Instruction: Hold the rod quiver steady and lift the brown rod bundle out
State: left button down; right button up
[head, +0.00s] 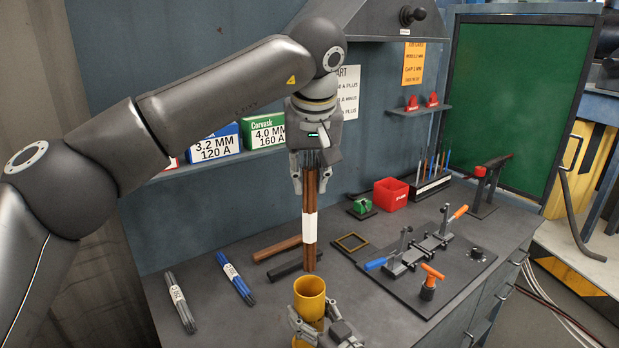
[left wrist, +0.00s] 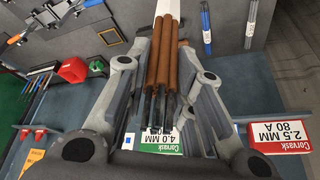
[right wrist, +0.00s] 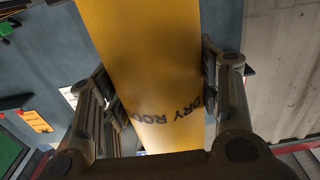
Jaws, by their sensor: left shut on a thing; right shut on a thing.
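The brown rod bundle (head: 309,233) hangs upright with a white band around its middle. My left gripper (head: 311,184) is shut on its upper end, and the left wrist view shows the brown rods (left wrist: 163,62) between the fingers. The bundle's lower end is just above or at the mouth of the yellow rod quiver (head: 310,287); I cannot tell whether the tip is clear of the rim. My right gripper (head: 318,328) is shut on the quiver near the bottom of the head view. In the right wrist view the yellow quiver wall (right wrist: 150,60) with dark lettering stands between the fingers.
A grey bundle (head: 180,302) and a blue bundle (head: 235,278) lie on the bench at left. A brown-handled hammer (head: 278,249) lies behind the quiver. A clamp fixture plate (head: 425,262) and red box (head: 391,193) stand at right. A shelf with cartons (head: 264,132) is behind.

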jog(key=shift+f, duration=0.1)
jog(key=o, duration=1.4)
jog(key=shift+s, duration=0.1)
